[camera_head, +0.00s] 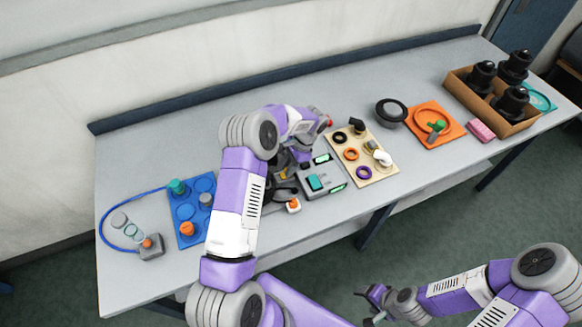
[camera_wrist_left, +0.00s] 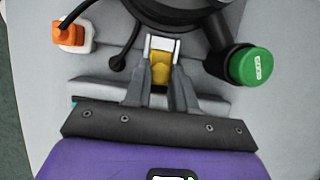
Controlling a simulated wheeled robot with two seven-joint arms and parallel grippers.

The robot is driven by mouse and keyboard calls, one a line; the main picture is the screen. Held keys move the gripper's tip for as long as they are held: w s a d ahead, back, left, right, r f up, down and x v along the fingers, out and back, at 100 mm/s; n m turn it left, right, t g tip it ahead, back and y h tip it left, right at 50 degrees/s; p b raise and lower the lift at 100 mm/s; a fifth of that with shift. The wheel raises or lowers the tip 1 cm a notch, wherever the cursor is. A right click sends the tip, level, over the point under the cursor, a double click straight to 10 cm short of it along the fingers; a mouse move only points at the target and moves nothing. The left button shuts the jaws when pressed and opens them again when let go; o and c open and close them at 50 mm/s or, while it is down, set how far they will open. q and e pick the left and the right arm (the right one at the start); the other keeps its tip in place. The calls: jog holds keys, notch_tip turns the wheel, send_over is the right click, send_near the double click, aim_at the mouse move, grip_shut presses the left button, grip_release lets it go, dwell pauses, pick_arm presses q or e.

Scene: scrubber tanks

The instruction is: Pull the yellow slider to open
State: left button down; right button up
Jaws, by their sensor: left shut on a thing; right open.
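The yellow slider (camera_wrist_left: 161,69) shows between my left fingers in the left wrist view, just below a pale bracket at the edge of a dark round device (camera_wrist_left: 180,12). My left gripper (camera_wrist_left: 161,82) is shut on the slider, with one finger on each side of it. In the head view my left arm and wrist largely hide the dark device, and I cannot make out the slider clearly there. My right gripper (camera_head: 364,305) is open and empty, low in the head view, in front of the table and away from the things on it.
Close to the left gripper are an orange-and-white switch (camera_wrist_left: 72,35), a black cable and a green-capped side part (camera_wrist_left: 250,66). On the table (camera_head: 150,120) are a blue board (camera_head: 186,232), a grey device (camera_head: 322,181), a beige ring board (camera_head: 382,172), an orange tray (camera_head: 452,132) and a cardboard box (camera_head: 460,88).

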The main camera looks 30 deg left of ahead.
pick_arm(q)
jog(key=c, duration=0.9)
grip_release()
jog(key=shift+w+d, duration=0.15)
jog(key=v, duration=0.7)
jog(key=shift+r, duration=0.35)
